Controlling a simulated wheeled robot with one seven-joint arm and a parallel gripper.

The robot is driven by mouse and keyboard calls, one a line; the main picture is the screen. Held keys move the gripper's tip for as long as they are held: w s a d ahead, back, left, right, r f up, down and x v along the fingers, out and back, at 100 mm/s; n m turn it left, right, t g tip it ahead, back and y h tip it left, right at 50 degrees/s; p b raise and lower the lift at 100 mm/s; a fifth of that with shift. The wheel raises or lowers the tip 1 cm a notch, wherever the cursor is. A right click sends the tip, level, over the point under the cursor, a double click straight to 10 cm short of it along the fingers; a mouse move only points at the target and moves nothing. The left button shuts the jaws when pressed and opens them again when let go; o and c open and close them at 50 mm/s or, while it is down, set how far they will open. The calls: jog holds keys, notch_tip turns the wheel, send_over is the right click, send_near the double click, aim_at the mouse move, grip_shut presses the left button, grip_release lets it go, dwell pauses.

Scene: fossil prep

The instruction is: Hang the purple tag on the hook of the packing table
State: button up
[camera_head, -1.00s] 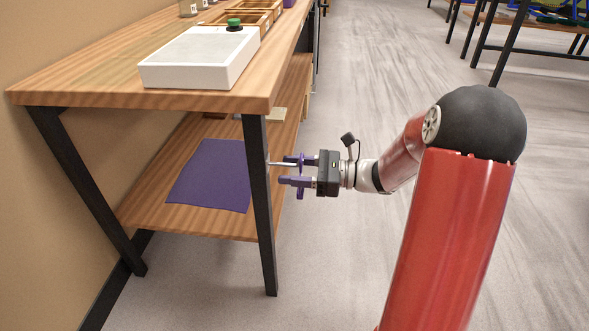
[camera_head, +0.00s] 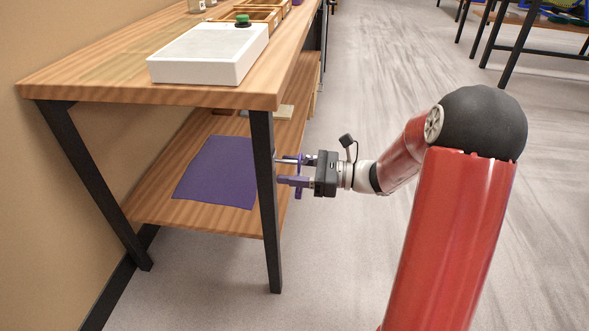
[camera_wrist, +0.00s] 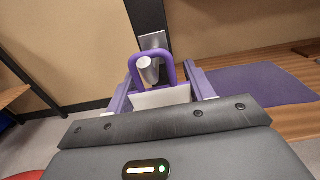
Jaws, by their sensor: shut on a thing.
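The purple tag has a loop (camera_wrist: 172,72), and a pale block (camera_wrist: 160,98) shows below it between my fingers in the wrist view. My gripper (camera_head: 281,170) has purple fingers and is shut on the tag, level with the lower shelf beside the table's front right leg. The hook is a silver peg (camera_wrist: 148,72) on a small metal plate (camera_wrist: 153,41) fixed to the dark leg. In the wrist view the peg shows inside the loop's opening. I cannot tell how far it passes through. In the head view the leg partly hides the fingertips.
The packing table (camera_head: 120,96) carries a white box (camera_head: 208,55) with a green button. A purple mat (camera_head: 217,172) lies on its lower shelf (camera_head: 150,212). A wall stands at the left.

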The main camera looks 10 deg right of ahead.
jog(key=shift+w+a, duration=0.1)
jog(key=shift+a, duration=0.3)
jog(key=o, duration=1.5)
jog(key=shift+d, duration=0.1)
jog(key=p+v, duration=0.2)
jog(key=v, duration=0.6)
